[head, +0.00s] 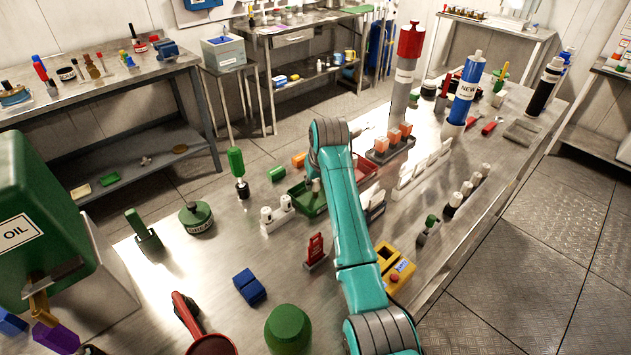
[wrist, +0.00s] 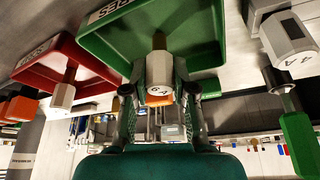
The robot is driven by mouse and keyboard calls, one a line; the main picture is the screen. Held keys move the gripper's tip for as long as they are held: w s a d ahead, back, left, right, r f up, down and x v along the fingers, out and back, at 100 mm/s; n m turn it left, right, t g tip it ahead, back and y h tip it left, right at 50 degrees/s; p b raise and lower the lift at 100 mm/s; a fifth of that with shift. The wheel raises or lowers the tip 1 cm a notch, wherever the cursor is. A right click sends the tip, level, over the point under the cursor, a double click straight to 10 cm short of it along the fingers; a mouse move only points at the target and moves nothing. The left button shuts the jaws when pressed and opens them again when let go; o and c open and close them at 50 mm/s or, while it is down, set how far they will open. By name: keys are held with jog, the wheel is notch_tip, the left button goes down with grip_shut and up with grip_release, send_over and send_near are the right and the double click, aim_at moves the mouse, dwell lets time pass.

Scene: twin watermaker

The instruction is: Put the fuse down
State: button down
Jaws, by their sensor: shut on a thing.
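My gripper (wrist: 158,108) is shut on a fuse (wrist: 160,72). The fuse has a white faceted body with a marking that looks like 6 A, a brass-coloured end and an orange part between my fingers. In the wrist view it overlaps the green tray (wrist: 205,30), with its brass end towards the tray; I cannot tell whether it touches. In the head view my gripper is largely hidden behind my teal arm, beside the green tray (head: 301,203). A similar pale piece (wrist: 62,95) shows at the red tray (wrist: 45,62), and a fuse marked 4 A (wrist: 288,40) stands to the right.
A white holder (head: 277,217) with pale pieces stands left of the green tray. A dark rack with orange blocks (head: 388,141) stands beyond. A green-handled tool (head: 237,165) stands upright nearby. A yellow box with a red button (head: 397,274) is right of my arm.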

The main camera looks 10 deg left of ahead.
jog(key=c, duration=0.9)
grip_release()
jog(key=shift+f, duration=0.1)
jog(key=shift+c, duration=0.2)
jog(key=v, duration=1.2)
